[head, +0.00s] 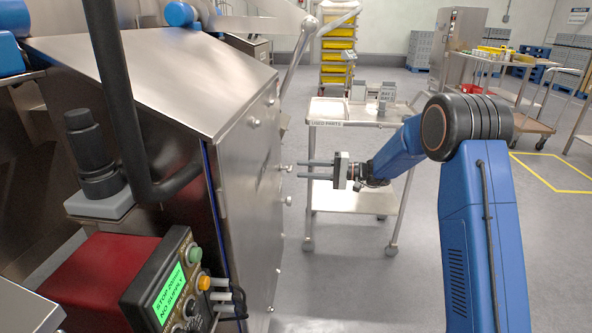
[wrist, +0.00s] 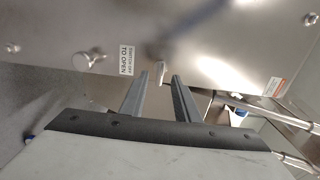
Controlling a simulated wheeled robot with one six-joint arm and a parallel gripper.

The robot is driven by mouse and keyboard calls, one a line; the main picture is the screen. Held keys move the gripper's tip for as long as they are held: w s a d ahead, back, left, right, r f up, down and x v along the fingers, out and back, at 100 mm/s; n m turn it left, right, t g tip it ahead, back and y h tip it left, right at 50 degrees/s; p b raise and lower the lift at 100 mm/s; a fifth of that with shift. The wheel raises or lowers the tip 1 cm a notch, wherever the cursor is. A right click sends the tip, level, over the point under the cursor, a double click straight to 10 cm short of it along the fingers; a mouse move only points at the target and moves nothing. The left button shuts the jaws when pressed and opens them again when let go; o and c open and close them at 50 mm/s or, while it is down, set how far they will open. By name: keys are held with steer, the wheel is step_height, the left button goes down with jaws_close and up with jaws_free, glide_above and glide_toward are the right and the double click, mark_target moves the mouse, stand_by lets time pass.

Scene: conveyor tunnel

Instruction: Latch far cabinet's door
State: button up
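A brushed steel cabinet door (head: 250,190) fills the middle left of the head view, with a dark blue strip along its near edge. I cannot tell whether it sits fully flush. Several small metal latches and knobs are on it. My gripper (head: 299,168) is open, its two fingers pointing left at the door face. In the wrist view, a small upright metal latch tab (wrist: 162,72) shows just beyond and between the fingertips (wrist: 159,82). A round knob (wrist: 88,60) and a "switch off to open" label (wrist: 126,60) are to its left. Contact cannot be told.
A control box (head: 180,285) with a green screen stands at the front left. A wheeled parts cart (head: 340,108) is behind my gripper. A steel cabinet (head: 458,45) and another cart (head: 510,62) stand at the back right. The floor between them is clear.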

mark_target(287, 168)
steer(key=shift+a, duration=1.85)
jaws_close()
steer(key=shift+m, duration=9)
